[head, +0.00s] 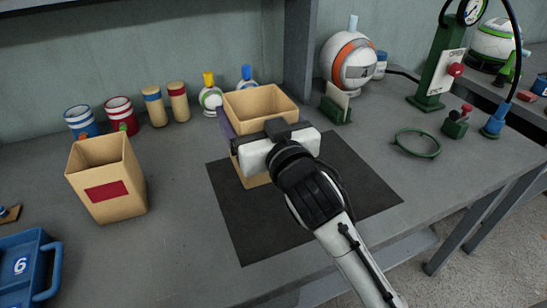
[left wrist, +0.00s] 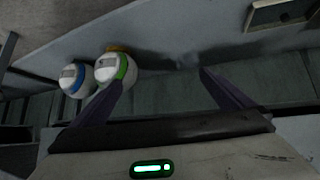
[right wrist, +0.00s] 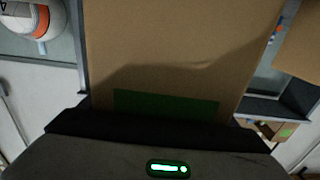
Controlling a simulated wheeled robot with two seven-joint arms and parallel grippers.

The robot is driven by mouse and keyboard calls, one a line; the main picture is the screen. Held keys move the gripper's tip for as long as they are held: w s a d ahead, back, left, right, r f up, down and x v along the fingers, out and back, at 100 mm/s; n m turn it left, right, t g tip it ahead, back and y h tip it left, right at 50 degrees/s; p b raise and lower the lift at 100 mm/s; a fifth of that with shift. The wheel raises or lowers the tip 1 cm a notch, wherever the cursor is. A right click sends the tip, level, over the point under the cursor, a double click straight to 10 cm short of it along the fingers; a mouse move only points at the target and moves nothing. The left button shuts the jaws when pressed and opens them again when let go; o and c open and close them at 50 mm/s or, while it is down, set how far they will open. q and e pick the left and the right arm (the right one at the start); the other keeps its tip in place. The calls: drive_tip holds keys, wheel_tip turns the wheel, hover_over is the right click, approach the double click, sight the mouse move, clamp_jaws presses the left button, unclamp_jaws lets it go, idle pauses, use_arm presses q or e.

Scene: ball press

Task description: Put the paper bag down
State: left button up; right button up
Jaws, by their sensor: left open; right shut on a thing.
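A tan paper bag (head: 258,103), open at the top, stands upright over the back left part of the black mat (head: 335,190) in the head view. I cannot tell whether its base touches the mat. My right gripper (head: 262,132) is shut on this bag from the front and hides much of it. In the right wrist view the bag (right wrist: 185,45) fills the middle and shows a green label (right wrist: 165,103). My left gripper (left wrist: 163,85) is open and empty in the left wrist view, and is out of the head view.
A second tan bag (head: 105,180) with a red label stands at left, above a blue crate (head: 25,268). Cans, jars and small bottles line the back wall. A striped ball (head: 348,62), a green ring (head: 417,143) and a green press (head: 440,65) are at right.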

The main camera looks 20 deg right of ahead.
drive_tip(key=f, duration=0.2)
drive_tip(key=shift+s+f, duration=0.2)
drive_tip(key=shift+f, duration=0.15)
use_arm(q)
drive_tip(key=shift+s+d+f+b, duration=0.1)
drive_tip(key=shift+s+f+b, duration=0.3)
drive_tip(key=shift+f+b, duration=0.45)
use_arm(e)
drive_tip(key=shift+f, duration=2.55)
drive_tip(key=shift+f, duration=0.1)
drive_tip(key=o, duration=1)
use_arm(q)
drive_tip(key=shift+f, duration=0.2)
use_arm(e)
drive_tip(key=shift+s+d, duration=0.2)
drive_tip(key=shift+s, duration=5.8)
use_arm(q)
drive_tip(key=shift+w, duration=0.1)
